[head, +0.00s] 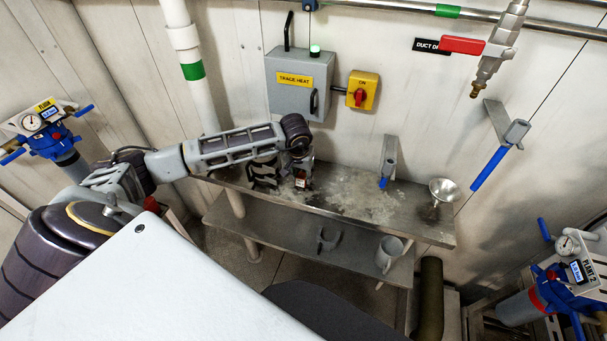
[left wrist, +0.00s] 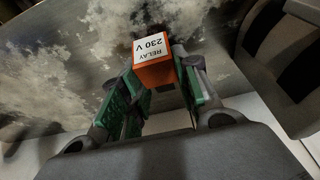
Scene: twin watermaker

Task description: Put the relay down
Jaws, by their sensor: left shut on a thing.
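The relay (left wrist: 154,62) is a small orange block with a white top label reading "RELAY 230 V". In the left wrist view it sits between the green-padded fingers of my left gripper (left wrist: 155,80), which is shut on it. In the head view the left gripper (head: 301,182) points down over the left part of the steel bench top (head: 350,198). The relay (head: 301,183) shows there only as a small red and white patch, mostly hidden by the fingers. I cannot tell whether its underside touches the bench. My right gripper is out of view.
A dark framed object (head: 263,174) stands just left of the gripper. A bracket with a blue tip (head: 388,160) and a metal funnel (head: 443,191) are farther right. The grey trace-heat box (head: 300,83) is on the wall behind. The middle bench is clear.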

